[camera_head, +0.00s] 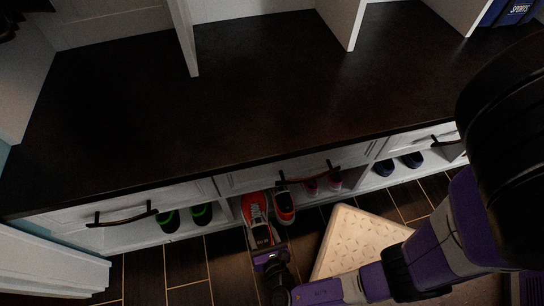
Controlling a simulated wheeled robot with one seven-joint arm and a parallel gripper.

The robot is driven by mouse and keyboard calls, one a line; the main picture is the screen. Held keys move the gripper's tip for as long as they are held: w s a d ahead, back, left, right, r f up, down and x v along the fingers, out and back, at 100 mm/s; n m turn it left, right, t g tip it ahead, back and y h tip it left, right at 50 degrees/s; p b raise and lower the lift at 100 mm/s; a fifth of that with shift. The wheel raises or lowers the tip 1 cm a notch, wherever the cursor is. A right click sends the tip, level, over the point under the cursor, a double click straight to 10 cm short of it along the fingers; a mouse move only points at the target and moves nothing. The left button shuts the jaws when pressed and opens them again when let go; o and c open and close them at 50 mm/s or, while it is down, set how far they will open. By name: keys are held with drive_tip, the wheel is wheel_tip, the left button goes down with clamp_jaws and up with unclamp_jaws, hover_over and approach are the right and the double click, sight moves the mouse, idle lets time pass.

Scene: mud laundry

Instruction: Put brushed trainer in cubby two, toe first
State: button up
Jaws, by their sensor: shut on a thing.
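An orange-red trainer (257,212) with pale laces lies at the mouth of the middle low cubby, beneath the bench. Its upper end points into the cubby and its near end is at my gripper (264,246). My gripper is shut on this near end, partly hiding it. A second red trainer (284,206), with black and white parts, sits close on its right in the same cubby. The drawer front and bench edge hide the cubby's depth, so how far in the held trainer reaches cannot be told.
Black-and-green shoes (185,217) sit in the left cubby, pink shoes (323,185) further right in the middle one, dark blue shoes (398,164) in the right one. Drawer handles (122,216) jut out above. A cream mat or tray (352,240) lies on the floor beside my arm.

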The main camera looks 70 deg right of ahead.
sight(253, 208)
drive_tip(key=w+d+b, duration=0.4)
drive_tip(key=w+d, duration=0.8)
drive_tip(key=d, duration=0.1)
drive_tip(key=shift+w, duration=0.3)
wheel_tip(253, 208, down, 4)
drive_tip(key=b, duration=0.3)
drive_tip(key=shift+r, duration=0.3)
drive_tip(key=o, duration=1.7)
drive_tip(key=p+v, duration=0.5)
drive_tip(key=v, duration=0.5)
drive_tip(key=shift+s+a+r+p, duration=0.2)
drive_tip(key=shift+s+p, duration=0.05)
drive_tip(key=shift+p, duration=0.05)
drive_tip(key=shift+s+a+r, duration=0.1)
drive_tip(key=shift+s+a, duration=0.3)
